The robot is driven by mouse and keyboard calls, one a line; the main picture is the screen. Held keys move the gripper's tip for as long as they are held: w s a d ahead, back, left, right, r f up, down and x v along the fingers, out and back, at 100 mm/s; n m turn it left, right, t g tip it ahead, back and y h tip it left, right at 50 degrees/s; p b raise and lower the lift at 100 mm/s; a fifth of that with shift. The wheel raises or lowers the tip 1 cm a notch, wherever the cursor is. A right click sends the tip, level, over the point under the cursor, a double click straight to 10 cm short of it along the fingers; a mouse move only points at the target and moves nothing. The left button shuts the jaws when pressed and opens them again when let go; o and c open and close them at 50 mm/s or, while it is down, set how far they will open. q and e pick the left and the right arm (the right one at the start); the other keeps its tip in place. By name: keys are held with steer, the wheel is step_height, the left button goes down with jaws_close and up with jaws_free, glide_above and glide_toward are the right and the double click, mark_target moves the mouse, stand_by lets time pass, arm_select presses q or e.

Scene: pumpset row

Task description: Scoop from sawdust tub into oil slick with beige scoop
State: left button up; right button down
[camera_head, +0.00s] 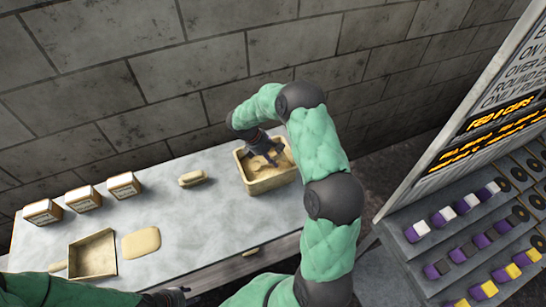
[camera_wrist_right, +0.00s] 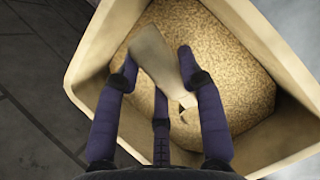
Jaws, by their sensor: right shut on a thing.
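The sawdust tub (camera_head: 249,184) is a beige square bin at the table's right end; its pale grain fills the wrist view (camera_wrist_right: 235,75). My right gripper (camera_head: 270,153) reaches down into the tub and is shut on the beige scoop (camera_wrist_right: 154,52), which lies between its fingers over the sawdust. The fingers hide part of the scoop, and I cannot tell how deep it sits. A flat, rounded tan patch (camera_head: 141,242) on the table may be the oil slick. My left gripper (camera_head: 186,290) is low at the table's front edge, too small to read.
A beige dustpan-like tray (camera_head: 92,256) lies left of the patch. Several small labelled boxes (camera_head: 83,198) line the table's back left. A tan brush-like block (camera_head: 192,179) lies left of the tub. A board with rows of coloured blocks (camera_head: 470,245) stands right. The table's middle is clear.

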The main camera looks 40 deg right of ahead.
steer(key=shift+r, duration=0.1)
stand_by(0.5)
steer(key=shift+r+p, duration=3.65)
steer(key=shift+r, duration=1.45)
steer(key=c, duration=1.7)
jaws_free()
jaws_close()
